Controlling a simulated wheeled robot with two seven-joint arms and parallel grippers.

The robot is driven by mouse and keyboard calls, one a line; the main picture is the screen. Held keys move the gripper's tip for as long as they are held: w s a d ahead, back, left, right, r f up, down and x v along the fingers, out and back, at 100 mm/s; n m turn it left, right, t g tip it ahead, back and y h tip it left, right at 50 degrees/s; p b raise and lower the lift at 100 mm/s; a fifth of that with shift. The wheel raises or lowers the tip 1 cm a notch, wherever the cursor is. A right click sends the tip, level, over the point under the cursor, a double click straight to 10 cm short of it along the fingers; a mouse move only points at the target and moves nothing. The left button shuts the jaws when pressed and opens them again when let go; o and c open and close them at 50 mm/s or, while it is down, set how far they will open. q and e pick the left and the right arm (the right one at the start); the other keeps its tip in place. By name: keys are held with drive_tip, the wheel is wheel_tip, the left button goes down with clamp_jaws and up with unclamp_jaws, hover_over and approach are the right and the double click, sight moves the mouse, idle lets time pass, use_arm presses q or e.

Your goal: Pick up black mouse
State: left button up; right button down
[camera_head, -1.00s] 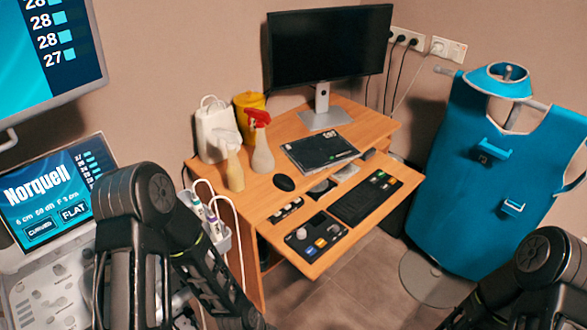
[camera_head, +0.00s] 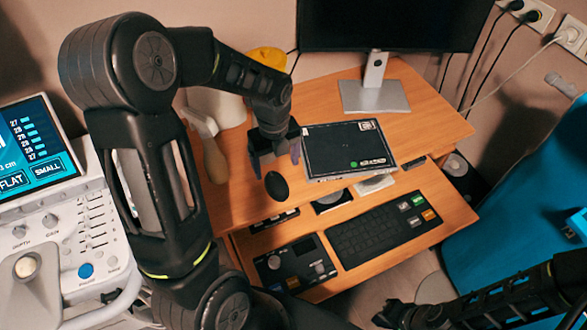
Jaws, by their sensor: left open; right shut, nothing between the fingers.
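The black mouse (camera_head: 277,186) lies on the upper top of the wooden desk (camera_head: 440,110), left of the dark book-like item. My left gripper (camera_head: 276,162) is open, with its fingers pointing down just behind the mouse in the picture. Nothing shows between its fingers, and I cannot tell how high they are above the desk. My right gripper (camera_head: 388,316) is low at the bottom right, shut and empty, away from the mouse.
The flat dark item (camera_head: 345,148) lies right beside the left gripper. A spray bottle (camera_head: 212,155) stands to its left. The monitor stand (camera_head: 374,96) is behind. A keyboard (camera_head: 375,232) and a control panel (camera_head: 290,262) sit on the lower shelf.

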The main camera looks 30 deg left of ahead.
sight(276, 181)
use_arm(q)
drive_tip(key=shift+s+r, duration=0.1)
drive_tip(key=shift+s, duration=0.1)
drive_tip(key=shift+w+f, duration=0.1)
drive_tip(key=shift+f, duration=1.25)
drive_tip(key=shift+f+p, duration=0.3)
drive_tip(key=shift+a+f+p, duration=0.15)
drive_tip(key=shift+f+p, duration=0.1)
drive_tip(key=shift+f, duration=0.9)
drive_tip(key=shift+a+f+p, duration=0.1)
drive_tip(key=shift+f+p, duration=0.15)
drive_tip(key=shift+f, duration=0.9)
drive_tip(key=shift+c, duration=0.2)
